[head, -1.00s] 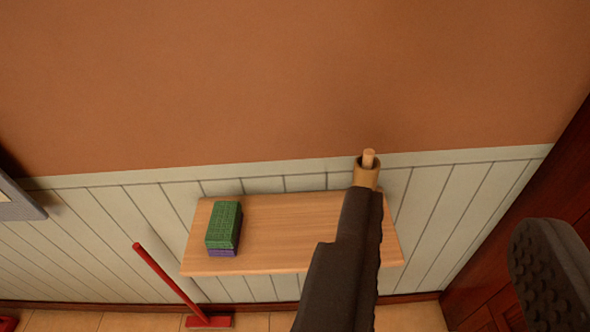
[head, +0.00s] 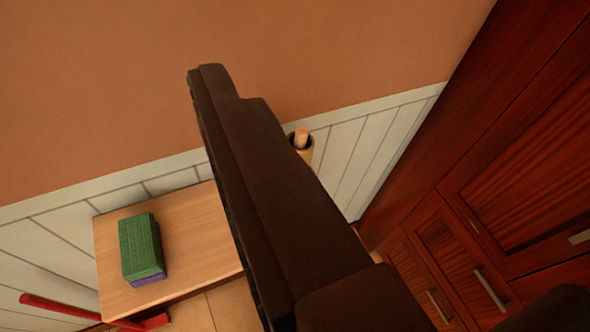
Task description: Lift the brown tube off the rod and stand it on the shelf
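The brown tube (head: 308,153) stands upright around the light wooden rod (head: 301,136), whose tip shows above the tube's rim. Its lower part is hidden behind a dark finger of my gripper (head: 388,188). That finger crosses the middle of the view, and the tube shows just to its right. The other finger shows only as a dark edge at the bottom right corner. The fingers are wide apart with nothing held between them. The light wooden shelf (head: 190,222) is at lower left, with its right part hidden behind the finger.
A green block (head: 140,245) sits on a purple block (head: 150,280) on the shelf's left part. Bare shelf lies to their right. A red broom (head: 75,310) is at lower left. Dark red cabinets (head: 470,230) stand at the right.

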